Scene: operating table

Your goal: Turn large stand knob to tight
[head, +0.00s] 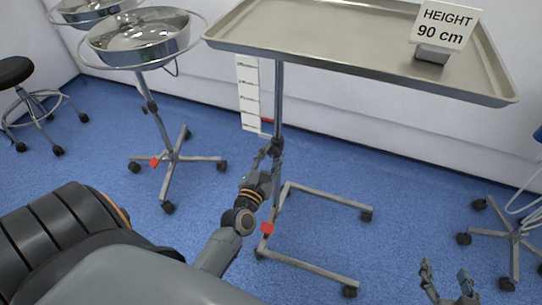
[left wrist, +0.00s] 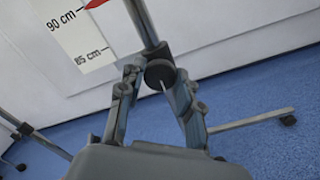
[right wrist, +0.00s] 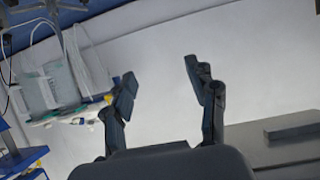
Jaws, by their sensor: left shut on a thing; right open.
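The large stand is a steel tray (head: 330,35) on a pole (head: 279,95) with a wheeled base (head: 325,270). Its dark round knob (left wrist: 160,73) sits on the pole in the left wrist view, between the two fingers of my left gripper (left wrist: 158,82). In the head view my left gripper (head: 271,148) is at the pole, below the scale, and mostly hides the knob. It is shut on the knob. How tight the knob is cannot be seen. My right gripper (head: 448,287) is open and empty at the lower right; it also shows in the right wrist view (right wrist: 158,75).
A height scale (head: 249,92) hangs behind the pole, with a red pointer (left wrist: 95,3) near the 90 cm mark. A sign (head: 445,27) on the tray reads "HEIGHT 90 cm". A basin stand (head: 150,107) is left, a stool (head: 15,70) far left, and a wheeled base (head: 515,240) right.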

